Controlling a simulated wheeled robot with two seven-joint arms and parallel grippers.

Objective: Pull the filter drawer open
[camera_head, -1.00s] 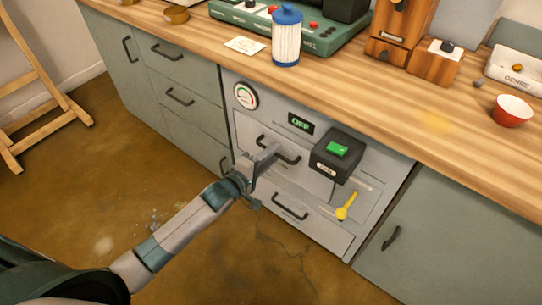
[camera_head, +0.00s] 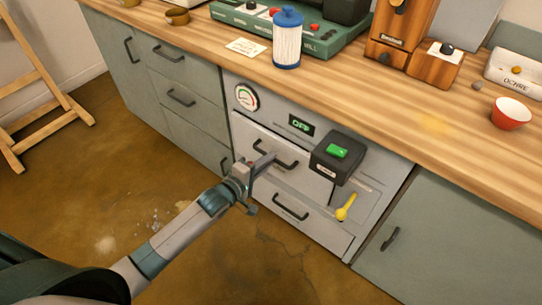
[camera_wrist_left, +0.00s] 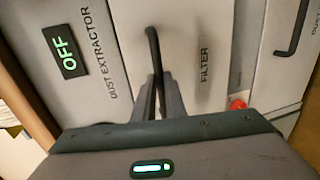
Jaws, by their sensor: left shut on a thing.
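The filter drawer (camera_head: 300,172) is a pale grey front in the dust extractor unit, with a dark bar handle (camera_head: 288,162). In the left wrist view the handle (camera_wrist_left: 152,42) and the word FILTER on the drawer front (camera_wrist_left: 185,30) show. My left gripper (camera_head: 268,162) is shut on the handle; its fingers (camera_wrist_left: 158,98) close around one part of it and hide that part. The drawer front seems to stand slightly forward of the panel, but how far is hard to tell. My right gripper is not in view.
A dark box with a green switch (camera_head: 337,151) juts out right of the drawer. A yellow lever (camera_head: 345,208) and a lower handle (camera_head: 290,207) are below. An OFF display (camera_head: 301,125) sits above. The floor in front (camera_head: 200,245) is clear.

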